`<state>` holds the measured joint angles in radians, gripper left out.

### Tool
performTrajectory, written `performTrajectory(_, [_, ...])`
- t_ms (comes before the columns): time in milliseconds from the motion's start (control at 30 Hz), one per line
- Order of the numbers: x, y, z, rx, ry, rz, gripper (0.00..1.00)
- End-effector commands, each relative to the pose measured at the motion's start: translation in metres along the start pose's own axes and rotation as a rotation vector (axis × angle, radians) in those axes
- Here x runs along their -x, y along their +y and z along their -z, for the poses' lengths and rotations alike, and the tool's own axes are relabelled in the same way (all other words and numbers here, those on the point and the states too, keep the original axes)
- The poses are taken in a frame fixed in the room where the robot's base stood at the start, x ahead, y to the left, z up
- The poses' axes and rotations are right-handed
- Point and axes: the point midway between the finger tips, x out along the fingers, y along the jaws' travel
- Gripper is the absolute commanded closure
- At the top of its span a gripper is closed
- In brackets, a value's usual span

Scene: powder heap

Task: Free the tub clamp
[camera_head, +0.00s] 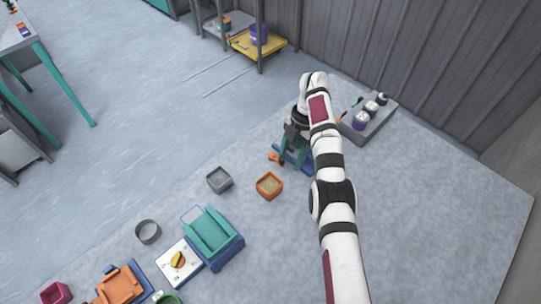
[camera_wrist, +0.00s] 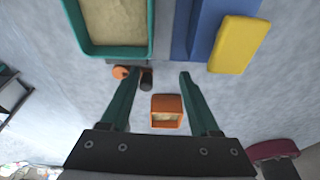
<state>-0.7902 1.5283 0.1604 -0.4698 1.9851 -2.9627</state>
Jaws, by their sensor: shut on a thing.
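An orange knob (camera_wrist: 121,72) and a dark stub of the clamp show at the left fingertip; the exact contact is hard to see. The teal-rimmed tub (camera_wrist: 151,30) with pale powder lies just beyond the fingertips, at upper left. In the head view my gripper (camera_head: 292,160) is low over a blue base, and an orange knob (camera_head: 274,157) shows to its left. My arm hides much of this spot.
A small orange box (camera_head: 269,186) stands nearby, and a grey box (camera_head: 219,180) is to its left. A blue block (camera_wrist: 205,25) and a yellow block (camera_wrist: 238,45) lie beside the tub. A tray (camera_head: 368,122) with jars stands behind. The right side is clear.

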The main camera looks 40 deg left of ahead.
Motion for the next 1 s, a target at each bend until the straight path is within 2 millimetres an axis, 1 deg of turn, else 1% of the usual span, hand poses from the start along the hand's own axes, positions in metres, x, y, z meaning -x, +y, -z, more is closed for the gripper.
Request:
performTrajectory(33, [-0.002, -0.002, -0.001, -0.003, 0.001, 0.005, 0.5])
performTrajectory(300, [0.001, 0.0, 0.0, -0.001, 0.0, 0.001, 0.5])
performTrajectory(367, [0.007, 0.0, 0.001, -0.001, -0.001, -0.001, 0.5])
performTrajectory(600, [0.041, 0.001, 0.011, 0.0, -0.001, -0.003, 0.5])
performTrajectory(800, [0.066, 0.001, 0.018, 0.0, -0.002, -0.005, 0.5])
performTrajectory(900, [0.072, 0.0, 0.02, 0.0, -0.004, -0.006, 0.5])
performTrajectory(1000, [0.073, 0.0, 0.02, 0.0, -0.003, -0.005, 0.5])
